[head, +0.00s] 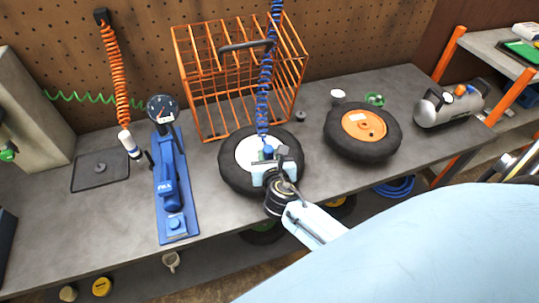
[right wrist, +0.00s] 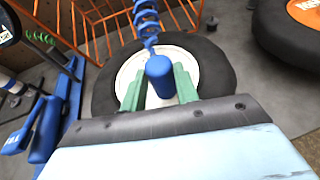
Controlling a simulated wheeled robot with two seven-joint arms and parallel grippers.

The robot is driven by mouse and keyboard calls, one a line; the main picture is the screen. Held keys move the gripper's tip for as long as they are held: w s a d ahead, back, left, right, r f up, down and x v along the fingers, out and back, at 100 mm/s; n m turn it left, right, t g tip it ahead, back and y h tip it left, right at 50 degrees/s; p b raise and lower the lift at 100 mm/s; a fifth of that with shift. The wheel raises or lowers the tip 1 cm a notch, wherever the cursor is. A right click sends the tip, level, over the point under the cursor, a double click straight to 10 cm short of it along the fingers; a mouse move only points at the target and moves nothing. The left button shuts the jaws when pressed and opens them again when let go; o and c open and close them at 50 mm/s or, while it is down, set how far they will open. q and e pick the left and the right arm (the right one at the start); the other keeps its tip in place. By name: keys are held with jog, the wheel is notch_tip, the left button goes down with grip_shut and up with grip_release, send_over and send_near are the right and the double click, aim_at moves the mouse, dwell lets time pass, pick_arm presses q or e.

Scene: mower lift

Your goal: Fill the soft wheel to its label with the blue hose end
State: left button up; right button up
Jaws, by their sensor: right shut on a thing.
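My right gripper (head: 272,166) is shut on the blue hose end (right wrist: 160,76), which hangs from the blue coiled hose (head: 264,90). It holds the hose end above a black wheel with a white hub (head: 226,172); this wheel also shows in the right wrist view (right wrist: 215,70). I cannot tell whether the hose end touches the wheel or its valve. A second black wheel (head: 338,143) with an orange hub and a small white label lies to the right. I cannot tell from its shape which wheel is soft. My left gripper is not in view.
A blue inflator stand (head: 174,190) with a dial gauge (head: 162,108) stands left of the wheels. An orange coiled hose (head: 116,75) hangs farther left above a dark mat (head: 88,178). An orange wire basket (head: 205,95) stands behind. A silver tank (head: 435,112) sits at the right.

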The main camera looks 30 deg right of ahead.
jog(key=shift+f+b, duration=0.55)
jog(key=shift+f, duration=0.15)
jog(key=o, duration=0.8)
jog(key=shift+p+v, duration=1.5)
jog(key=shift+v, duration=1.1)
jog(key=p+v, duration=0.2)
jog(key=v, duration=0.3)
jog(key=shift+s+a+r, duration=0.1)
jog(key=shift+s, duration=0.3)
